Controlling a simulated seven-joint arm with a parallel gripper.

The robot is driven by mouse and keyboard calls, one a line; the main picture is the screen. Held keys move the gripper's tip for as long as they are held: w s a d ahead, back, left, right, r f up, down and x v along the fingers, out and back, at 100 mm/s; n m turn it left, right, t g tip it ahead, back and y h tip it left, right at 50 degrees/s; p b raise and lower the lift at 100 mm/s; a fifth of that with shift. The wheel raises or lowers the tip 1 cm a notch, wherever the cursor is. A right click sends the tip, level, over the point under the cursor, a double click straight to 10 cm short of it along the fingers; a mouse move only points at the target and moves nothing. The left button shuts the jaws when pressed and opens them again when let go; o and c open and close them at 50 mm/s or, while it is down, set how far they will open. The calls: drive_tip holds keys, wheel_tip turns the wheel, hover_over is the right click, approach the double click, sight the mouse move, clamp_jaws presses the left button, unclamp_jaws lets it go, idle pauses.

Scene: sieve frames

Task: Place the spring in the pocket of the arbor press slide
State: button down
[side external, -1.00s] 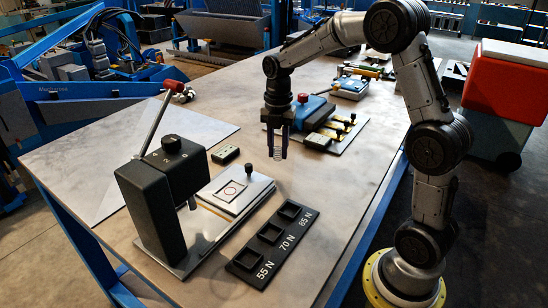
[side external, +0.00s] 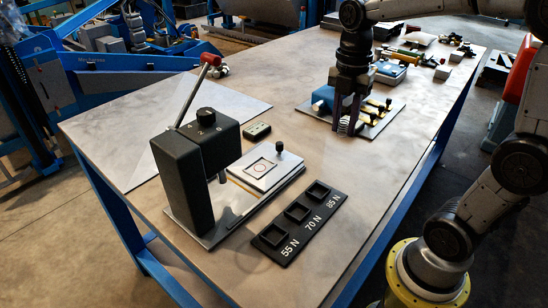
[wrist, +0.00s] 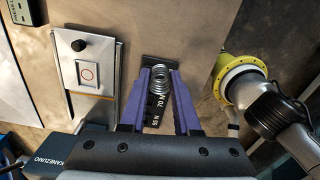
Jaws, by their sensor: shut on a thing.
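My gripper (side external: 347,122) is shut on a silvery coil spring (wrist: 159,79), held between two purple fingers. In the side view the spring (side external: 347,127) hangs upright, in front of the blue fixture. The black arbor press (side external: 185,175) with a red-knobbed lever stands at the left on a metal base. Its pale slide (side external: 280,170) has a black knob and a square pocket (side external: 262,168) with a red ring inside; the pocket looks empty. In the wrist view the slide (wrist: 97,48) lies left of the spring, and the gripper is apart from it.
A black tray (side external: 273,250) with square wells marked 55 N, 70 N and 85 N lies right of the press; its wells look empty. A blue fixture (side external: 322,98) with yellow parts sits behind. A small green box (side external: 257,131) lies behind the slide.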

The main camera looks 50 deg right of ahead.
drive_tip(key=w+a+r+n, duration=0.1)
drive_tip(key=w+a, duration=0.1)
drive_tip(key=a, duration=0.6)
hover_over(260, 168)
drive_tip(key=f, duration=0.8)
drive_tip(key=shift+s+f, duration=0.3)
drive_tip(key=shift+s, duration=0.05)
drive_tip(key=shift+w+f, duration=0.15)
drive_tip(key=shift+f, duration=0.1)
drive_tip(key=f, duration=0.3)
drive_tip(key=shift+w, duration=0.25)
drive_tip(key=shift+f, duration=0.25)
drive_tip(key=shift+f, duration=0.2)
